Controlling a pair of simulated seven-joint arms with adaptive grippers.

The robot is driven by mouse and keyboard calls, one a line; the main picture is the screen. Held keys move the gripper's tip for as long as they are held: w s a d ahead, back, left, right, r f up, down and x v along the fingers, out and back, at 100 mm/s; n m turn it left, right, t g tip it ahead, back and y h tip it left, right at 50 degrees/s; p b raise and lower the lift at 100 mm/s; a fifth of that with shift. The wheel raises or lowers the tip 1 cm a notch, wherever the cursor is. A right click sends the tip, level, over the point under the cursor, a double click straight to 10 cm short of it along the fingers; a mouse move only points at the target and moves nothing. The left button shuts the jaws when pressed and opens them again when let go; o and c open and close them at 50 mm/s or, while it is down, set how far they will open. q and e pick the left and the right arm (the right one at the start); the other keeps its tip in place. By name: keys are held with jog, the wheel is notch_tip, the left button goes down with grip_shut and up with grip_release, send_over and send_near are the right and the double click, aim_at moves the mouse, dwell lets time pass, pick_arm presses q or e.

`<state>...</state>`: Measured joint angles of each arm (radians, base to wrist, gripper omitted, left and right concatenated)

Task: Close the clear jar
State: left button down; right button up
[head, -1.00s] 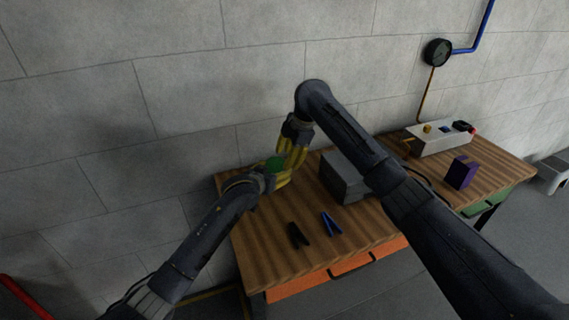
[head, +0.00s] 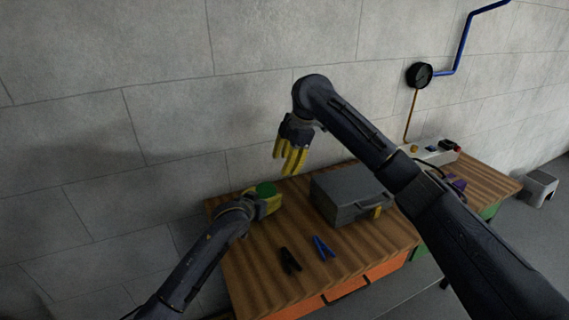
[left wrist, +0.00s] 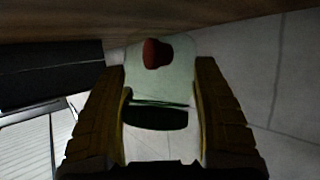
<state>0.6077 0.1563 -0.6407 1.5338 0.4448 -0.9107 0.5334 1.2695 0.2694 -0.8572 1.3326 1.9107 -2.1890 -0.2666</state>
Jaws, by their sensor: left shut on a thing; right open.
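The clear jar (left wrist: 178,72) shows in the left wrist view as a pale, see-through body with a small dark red object (left wrist: 155,53) seen through it. Its green lid (head: 266,189) shows in the head view at the top of my left gripper (head: 271,205), and looks dark in the left wrist view (left wrist: 155,118). The lid appears to lie on the jar's mouth; how tightly it sits I cannot tell. My left gripper is shut on the jar, with yellow fingers on both sides, hiding most of it in the head view. My right gripper (head: 288,163) is open and empty above the lid, apart from it.
A grey toolbox (head: 335,200) stands right of the jar on the wooden table (head: 255,275). Black pliers (head: 290,261) and blue pliers (head: 323,248) lie in front. A white box (head: 433,155) and a purple object (head: 457,184) are farther right, partly behind my right arm.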

pick_arm(q)
jog(key=shift+c, duration=0.6)
grip_release()
jog(key=v, duration=1.2)
